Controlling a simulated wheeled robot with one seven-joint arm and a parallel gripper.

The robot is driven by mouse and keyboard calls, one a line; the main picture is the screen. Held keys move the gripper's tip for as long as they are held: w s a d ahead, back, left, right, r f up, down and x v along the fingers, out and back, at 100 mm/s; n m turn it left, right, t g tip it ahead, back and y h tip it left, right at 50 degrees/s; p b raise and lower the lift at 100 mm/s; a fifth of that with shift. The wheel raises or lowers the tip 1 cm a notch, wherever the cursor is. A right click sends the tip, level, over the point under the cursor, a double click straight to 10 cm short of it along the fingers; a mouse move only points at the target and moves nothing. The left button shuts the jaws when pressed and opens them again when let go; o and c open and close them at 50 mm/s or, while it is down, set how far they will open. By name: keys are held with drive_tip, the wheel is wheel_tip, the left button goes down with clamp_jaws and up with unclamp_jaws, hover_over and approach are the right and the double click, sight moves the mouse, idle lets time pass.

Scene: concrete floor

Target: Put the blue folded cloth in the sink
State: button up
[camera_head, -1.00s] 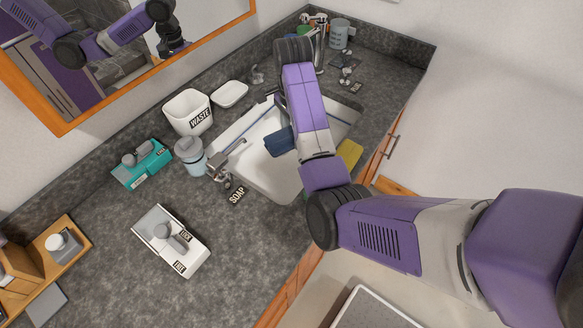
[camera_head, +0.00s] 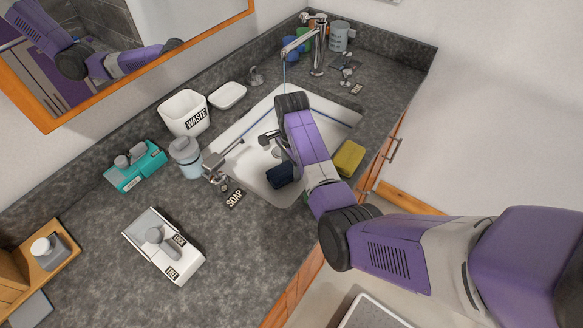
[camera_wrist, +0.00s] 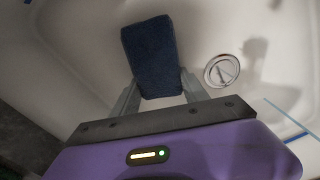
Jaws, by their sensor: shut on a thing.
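The blue folded cloth (camera_head: 280,175) is dark blue and sits inside the white sink (camera_head: 340,109), near its front-left part. In the wrist view the cloth (camera_wrist: 152,58) is between the two fingers of my gripper (camera_wrist: 158,90), which is shut on it. The sink basin (camera_wrist: 85,50) lies below and around it, with the round drain (camera_wrist: 222,71) to the right of the cloth. I cannot tell whether the cloth touches the basin floor. In the head view my arm hides most of the gripper and part of the basin.
A yellow sponge (camera_head: 348,158) lies at the sink's front edge, close to my arm. The tall faucet (camera_head: 318,45) stands behind. A mirror hangs at upper left.

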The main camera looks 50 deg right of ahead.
sight(292, 166)
drive_tip(key=shift+f, duration=0.25)
drive_tip(key=shift+f, duration=0.1)
drive_tip(key=o, duration=1.2)
wheel_tip(292, 166, up, 12)
drive_tip(key=shift+r, duration=0.15)
